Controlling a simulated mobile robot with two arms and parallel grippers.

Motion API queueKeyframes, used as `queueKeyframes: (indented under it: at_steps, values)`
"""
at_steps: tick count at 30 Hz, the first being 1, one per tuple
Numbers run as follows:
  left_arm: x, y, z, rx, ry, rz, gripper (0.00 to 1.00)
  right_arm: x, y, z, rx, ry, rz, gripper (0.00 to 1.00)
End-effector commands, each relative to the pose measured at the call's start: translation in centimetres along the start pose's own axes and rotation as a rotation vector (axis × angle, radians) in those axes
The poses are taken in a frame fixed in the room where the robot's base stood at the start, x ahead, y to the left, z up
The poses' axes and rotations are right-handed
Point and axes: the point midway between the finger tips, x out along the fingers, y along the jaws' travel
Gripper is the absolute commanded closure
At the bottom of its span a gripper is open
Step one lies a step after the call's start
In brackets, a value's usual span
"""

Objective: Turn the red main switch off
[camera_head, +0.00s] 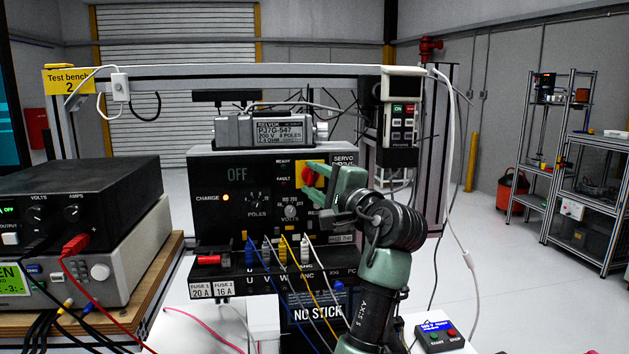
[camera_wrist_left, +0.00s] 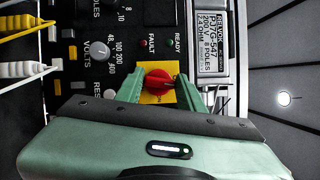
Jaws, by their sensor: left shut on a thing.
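The red main switch (camera_head: 310,175) is a round red knob on a yellow plate at the upper right of the black servo unit's front panel (camera_head: 225,210). It also shows in the left wrist view (camera_wrist_left: 157,82), on its yellow plate (camera_wrist_left: 150,97). My left gripper (camera_head: 312,182) reaches the panel with its green fingers on either side of the knob, shut on it. In the left wrist view the fingers (camera_wrist_left: 157,88) flank the knob. The gripper hides part of the yellow plate. The panel display reads OFF, and the CHARGE lamp (camera_head: 226,198) glows orange. My right gripper is not in view.
Several coloured plugs and cables (camera_head: 278,252) run out below the panel. Stacked power supplies (camera_head: 78,200) stand at the left. A handheld controller (camera_head: 402,110) hangs at the right, and a small start/stop box (camera_head: 440,336) lies at lower right. A motor (camera_head: 268,131) sits on top.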

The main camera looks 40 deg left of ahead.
Motion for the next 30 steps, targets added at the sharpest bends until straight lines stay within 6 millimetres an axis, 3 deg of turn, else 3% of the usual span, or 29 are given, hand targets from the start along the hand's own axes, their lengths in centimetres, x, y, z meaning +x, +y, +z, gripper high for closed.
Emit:
queueKeyframes:
  at_steps: [12, 29, 30]
  values:
    - [0.0, -0.07, -0.03, -0.171, 0.001, 0.072, 1.0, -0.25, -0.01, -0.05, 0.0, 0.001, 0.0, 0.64]
    - [0.01, -0.1, -0.01, -0.195, 0.002, 0.08, 1.0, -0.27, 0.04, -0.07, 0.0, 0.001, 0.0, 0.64]
    - [0.01, -0.1, -0.01, -0.195, 0.002, 0.08, 0.51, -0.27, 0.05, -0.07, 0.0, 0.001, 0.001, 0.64]
